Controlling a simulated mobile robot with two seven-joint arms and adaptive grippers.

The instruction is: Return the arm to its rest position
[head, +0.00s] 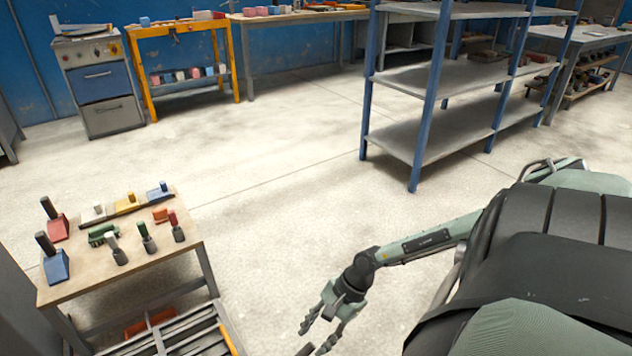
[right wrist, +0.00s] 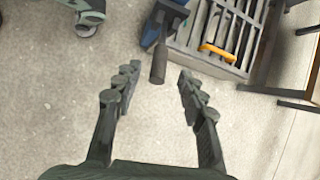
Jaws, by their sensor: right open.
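My right gripper (head: 316,336) hangs over the bare floor at the bottom middle of the head view, at the end of my right arm. Its fingers are spread apart and empty. In the right wrist view the open fingers (right wrist: 158,74) point away from me, and the tip of a dark handle on a blue tool (right wrist: 157,40) shows in line with the gap between them. I cannot tell how far beyond the fingertips the handle is. A dark handle end (head: 305,350) also shows at the bottom edge of the head view. My left gripper is not in view.
A small wooden table (head: 185,262) at the left carries several handled tools and brushes. A slatted rack (head: 200,328) stands low beside it. A blue-post shelf (head: 430,100) stands further back. The floor (head: 300,200) between is clear.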

